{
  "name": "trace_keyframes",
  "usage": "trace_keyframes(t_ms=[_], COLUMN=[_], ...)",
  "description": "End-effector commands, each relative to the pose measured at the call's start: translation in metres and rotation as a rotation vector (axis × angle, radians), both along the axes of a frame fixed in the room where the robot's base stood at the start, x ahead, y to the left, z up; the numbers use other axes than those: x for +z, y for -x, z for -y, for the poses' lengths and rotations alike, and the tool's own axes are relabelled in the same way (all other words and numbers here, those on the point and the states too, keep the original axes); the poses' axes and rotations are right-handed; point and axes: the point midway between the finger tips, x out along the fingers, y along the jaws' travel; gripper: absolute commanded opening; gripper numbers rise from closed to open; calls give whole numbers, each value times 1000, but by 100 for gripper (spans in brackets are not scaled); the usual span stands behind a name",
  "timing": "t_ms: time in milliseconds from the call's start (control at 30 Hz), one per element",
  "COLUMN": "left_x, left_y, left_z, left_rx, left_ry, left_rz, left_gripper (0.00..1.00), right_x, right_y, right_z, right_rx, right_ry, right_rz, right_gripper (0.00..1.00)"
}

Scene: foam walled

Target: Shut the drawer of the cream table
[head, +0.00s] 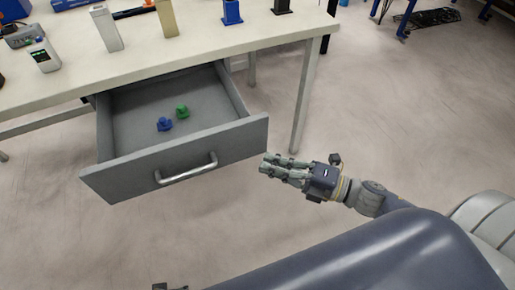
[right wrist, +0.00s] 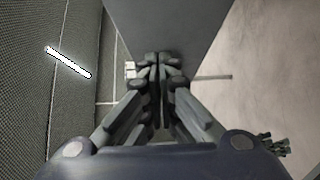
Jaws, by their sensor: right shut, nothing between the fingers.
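The cream table (head: 270,35) stands at the upper left in the head view. Its grey drawer (head: 135,105) is pulled well out, with a silver bar handle (head: 187,169) on the front panel (head: 235,143). A blue piece (head: 164,125) and a green piece (head: 182,111) lie inside. My right gripper (head: 266,163) is shut and empty, just off the front panel's right end; I cannot tell whether it touches. In the right wrist view its closed fingers (right wrist: 158,62) point at a grey panel (right wrist: 172,30). What seems to be my left gripper (right wrist: 278,145) shows small at the right edge there.
Grey, beige and blue items stand on the tabletop, among them a white device (head: 43,55). A table leg (head: 304,95) stands behind the drawer's right side. The floor (head: 400,120) to the right is clear. Blue-legged furniture (head: 405,18) is far back.

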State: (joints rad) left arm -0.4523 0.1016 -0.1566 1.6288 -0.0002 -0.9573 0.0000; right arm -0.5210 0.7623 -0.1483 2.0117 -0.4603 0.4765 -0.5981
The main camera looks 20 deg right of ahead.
Motion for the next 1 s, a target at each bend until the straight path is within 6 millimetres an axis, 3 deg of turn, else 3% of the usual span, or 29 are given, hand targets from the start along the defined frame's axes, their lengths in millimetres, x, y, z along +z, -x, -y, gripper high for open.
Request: trace_keyframes(t_ms=[167, 467, 1000], left_x=[2, 12, 14], left_y=[-2, -8, -6], left_z=[0, 1, 1], left_rx=[0, 1, 2], left_ry=[-1, 1, 1], left_rz=[1, 12, 7], left_gripper=[61, 61, 61], right_x=[1, 0, 0], right_y=[-18, -49, -56], right_z=[-19, -18, -18], right_rx=[1, -1, -1], right_ry=[-1, 0, 0], right_rz=[5, 1, -1], right_gripper=[0, 0, 0])
